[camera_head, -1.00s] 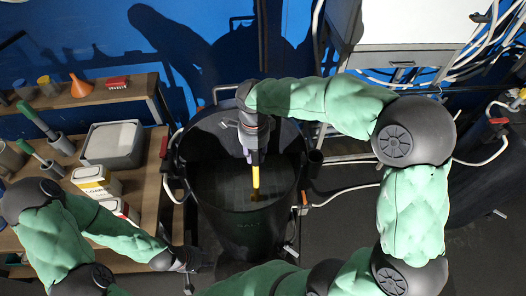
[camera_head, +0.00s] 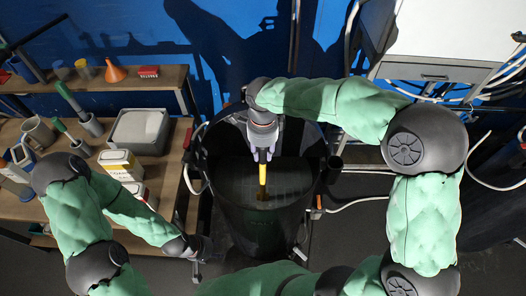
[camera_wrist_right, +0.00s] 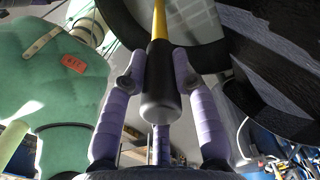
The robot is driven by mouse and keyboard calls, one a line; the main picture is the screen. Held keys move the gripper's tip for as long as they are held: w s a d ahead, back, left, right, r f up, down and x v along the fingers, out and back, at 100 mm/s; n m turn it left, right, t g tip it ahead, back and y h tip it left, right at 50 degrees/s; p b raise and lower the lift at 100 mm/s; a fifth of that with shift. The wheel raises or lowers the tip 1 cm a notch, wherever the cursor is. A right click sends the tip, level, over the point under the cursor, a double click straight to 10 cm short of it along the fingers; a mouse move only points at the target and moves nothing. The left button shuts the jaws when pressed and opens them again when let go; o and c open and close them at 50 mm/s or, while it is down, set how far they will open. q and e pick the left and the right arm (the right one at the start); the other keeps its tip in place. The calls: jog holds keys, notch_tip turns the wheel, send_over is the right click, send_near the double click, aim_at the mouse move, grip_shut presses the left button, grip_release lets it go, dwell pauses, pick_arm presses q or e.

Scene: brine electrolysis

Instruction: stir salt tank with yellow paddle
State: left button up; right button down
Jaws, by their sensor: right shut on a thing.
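The salt tank (camera_head: 240,222) is a tall black open drum at the centre of the head view, with a dark interior. My right gripper (camera_head: 263,153) is over its mouth, shut on the yellow paddle (camera_head: 263,175). The paddle's yellow shaft points down into the tank, and its lower end is lost in the dark interior. In the right wrist view the purple fingers of my right gripper (camera_wrist_right: 158,75) close around the paddle's black handle (camera_wrist_right: 159,90). My left gripper (camera_head: 203,247) is low beside the tank's left wall, and its fingers are too dark to read.
A wooden bench (camera_head: 150,101) on the left holds a grey bin (camera_head: 139,132), cartons (camera_head: 121,165), an orange funnel (camera_head: 115,71) and tool holders. A white cabinet (camera_head: 440,35) stands at the back right. Hoses (camera_head: 360,201) run beside the tank.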

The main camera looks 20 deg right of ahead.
notch_tip(320, 180, up, 30)
jog(key=p, duration=2)
jog(key=shift+f+p, duration=0.2)
jog(key=shift+p, duration=0.1)
dwell(0.4)
dwell(1.0)
